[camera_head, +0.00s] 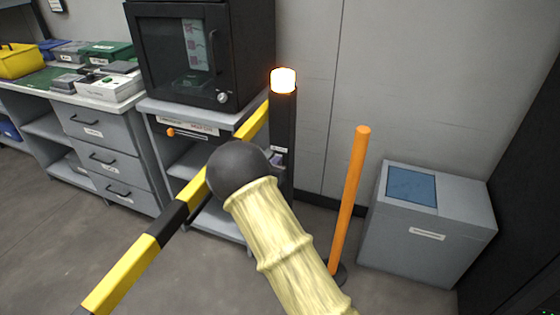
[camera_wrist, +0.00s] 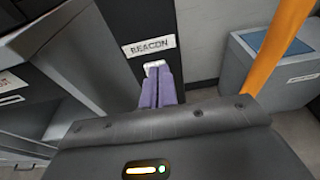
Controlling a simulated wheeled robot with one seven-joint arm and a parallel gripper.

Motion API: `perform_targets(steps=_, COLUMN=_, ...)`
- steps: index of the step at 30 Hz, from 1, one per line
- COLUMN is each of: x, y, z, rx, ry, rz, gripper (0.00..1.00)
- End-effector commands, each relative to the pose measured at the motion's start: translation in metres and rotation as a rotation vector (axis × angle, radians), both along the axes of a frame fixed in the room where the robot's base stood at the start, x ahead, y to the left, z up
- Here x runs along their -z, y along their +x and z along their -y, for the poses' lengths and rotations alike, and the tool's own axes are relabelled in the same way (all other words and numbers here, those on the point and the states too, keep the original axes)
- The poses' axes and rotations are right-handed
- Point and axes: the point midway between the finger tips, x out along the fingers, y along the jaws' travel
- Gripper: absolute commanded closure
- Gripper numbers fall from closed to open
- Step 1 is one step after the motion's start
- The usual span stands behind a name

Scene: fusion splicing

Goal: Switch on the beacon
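The beacon is a dark post (camera_head: 284,130) with a lamp (camera_head: 283,80) on top, which glows bright orange-white. In the wrist view, a white label reading BEACON (camera_wrist: 149,46) is on the dark post face. Just below it is a small white part (camera_wrist: 154,65), probably the switch, partly covered by my fingertips. My gripper (camera_wrist: 159,76) has its two purple fingers side by side and shut, with the tips at this white part. I cannot tell whether they touch it. In the head view my arm hides most of the gripper.
A yellow-black barrier bar (camera_head: 130,275) crosses at left. An orange pole (camera_head: 350,195) stands right of the beacon, before a grey bin (camera_head: 430,240). A black cabinet (camera_head: 245,40) sits on a workbench (camera_head: 190,112) behind; drawers (camera_head: 105,155) stand farther left.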

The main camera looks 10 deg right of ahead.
Motion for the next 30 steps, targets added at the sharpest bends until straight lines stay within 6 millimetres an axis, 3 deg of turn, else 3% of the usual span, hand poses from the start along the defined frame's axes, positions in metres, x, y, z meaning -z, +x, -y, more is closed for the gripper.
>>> perform_targets(steps=11, x=-0.002, y=-0.012, z=-0.009, rx=-0.002, ry=0.0, rz=-0.001, gripper=1.0)
perform_targets(steps=30, x=-0.03, y=-0.117, z=-0.066, rx=-0.002, ry=0.001, rz=-0.002, gripper=1.0)
